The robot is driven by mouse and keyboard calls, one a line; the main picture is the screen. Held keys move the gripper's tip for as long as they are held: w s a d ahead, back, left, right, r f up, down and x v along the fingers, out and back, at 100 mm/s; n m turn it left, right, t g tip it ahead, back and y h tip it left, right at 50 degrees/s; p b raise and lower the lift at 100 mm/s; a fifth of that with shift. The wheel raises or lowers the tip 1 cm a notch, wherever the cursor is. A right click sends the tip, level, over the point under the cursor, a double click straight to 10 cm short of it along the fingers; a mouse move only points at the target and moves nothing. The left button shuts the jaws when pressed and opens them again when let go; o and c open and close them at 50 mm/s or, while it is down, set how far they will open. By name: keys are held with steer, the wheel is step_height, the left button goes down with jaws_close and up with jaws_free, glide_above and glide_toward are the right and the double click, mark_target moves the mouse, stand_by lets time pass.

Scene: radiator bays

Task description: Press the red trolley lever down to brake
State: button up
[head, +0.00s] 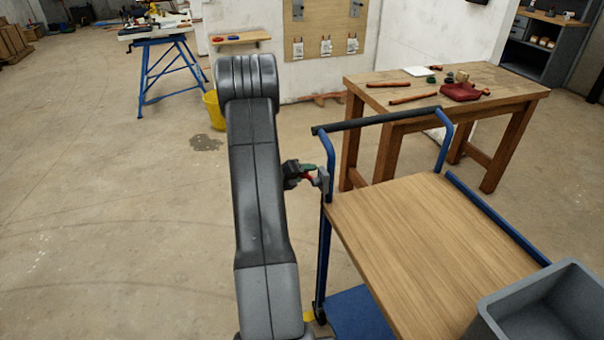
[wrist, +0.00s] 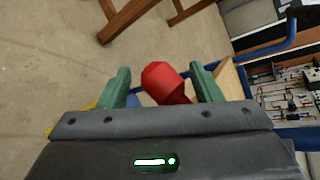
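The red trolley lever (head: 309,177) shows as a small red piece beside a grey bracket at the trolley's left post. In the wrist view its rounded red knob (wrist: 164,80) lies between my two green fingertips. My gripper (head: 303,171) is at the lever, left of the trolley (head: 430,240). In the wrist view my gripper (wrist: 163,78) is open, with a finger on each side of the knob and a visible gap on the left. I cannot tell whether the right finger touches it. The lever's lower part is hidden by the gripper body.
A grey bin (head: 545,300) stands on the trolley's wooden top. A wooden workbench (head: 445,90) with tools is behind the trolley. A yellow bucket (head: 214,110) and a blue-legged stand (head: 165,70) are farther back. The floor at left is clear.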

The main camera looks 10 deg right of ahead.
steer(key=shift+r, duration=0.1)
steer(key=v, duration=1.3)
steer(key=shift+s+a+b, duration=0.25)
steer(key=shift+a+b, duration=0.05)
steer(key=shift+d, duration=0.1)
steer(key=x, duration=1.3)
steer(key=shift+w+d+p, duration=0.2)
steer(key=shift+w+p, duration=0.1)
steer(key=shift+a+r, duration=0.1)
